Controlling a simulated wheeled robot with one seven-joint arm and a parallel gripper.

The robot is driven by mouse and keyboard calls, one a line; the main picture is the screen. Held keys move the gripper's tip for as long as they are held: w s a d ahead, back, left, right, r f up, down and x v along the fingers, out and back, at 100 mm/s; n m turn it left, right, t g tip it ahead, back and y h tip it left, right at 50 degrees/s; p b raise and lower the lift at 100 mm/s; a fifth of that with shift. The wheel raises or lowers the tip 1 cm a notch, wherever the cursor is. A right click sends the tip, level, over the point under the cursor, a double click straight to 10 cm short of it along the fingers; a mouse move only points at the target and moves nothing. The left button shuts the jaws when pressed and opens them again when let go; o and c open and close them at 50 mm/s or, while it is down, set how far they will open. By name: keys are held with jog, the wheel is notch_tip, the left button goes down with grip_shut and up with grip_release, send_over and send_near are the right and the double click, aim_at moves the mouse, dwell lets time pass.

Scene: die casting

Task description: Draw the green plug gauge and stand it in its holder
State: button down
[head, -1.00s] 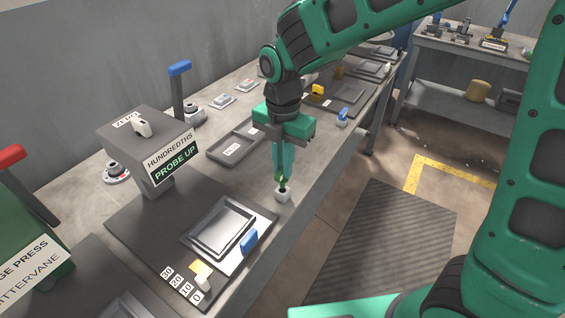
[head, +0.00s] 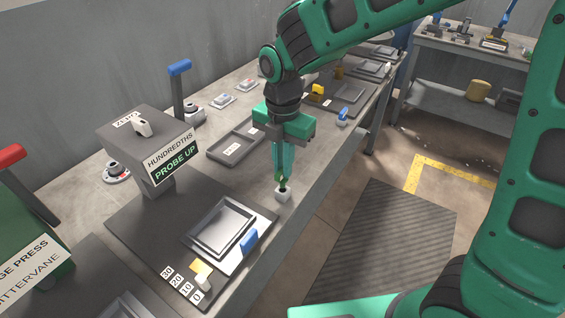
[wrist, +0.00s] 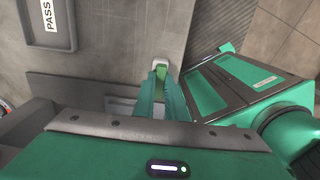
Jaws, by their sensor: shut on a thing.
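My gripper (head: 283,176) points down over the bench near its front edge and is shut on the green plug gauge (head: 282,183). Only a small green part of the gauge shows between and below the fingers. A small white holder (head: 283,195) stands on the bench directly beneath. The gauge's lower end is at the holder's top; I cannot tell how deep it sits. In the wrist view the green gauge (wrist: 161,72) shows between the fingertips, with the pale holder (wrist: 161,65) just beyond it.
A grey probe stand labelled "PROBE UP" (head: 172,159) stands to the left. Bare bench surrounds the holder.

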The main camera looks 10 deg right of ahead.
jog(key=shift+f, duration=1.95)
jog(key=c, duration=1.7)
grip_release()
notch_tip(320, 180, up, 11)
jog(key=shift+w+f, duration=0.1)
jog(key=shift+f, duration=0.05)
jog(key=shift+d, duration=0.1)
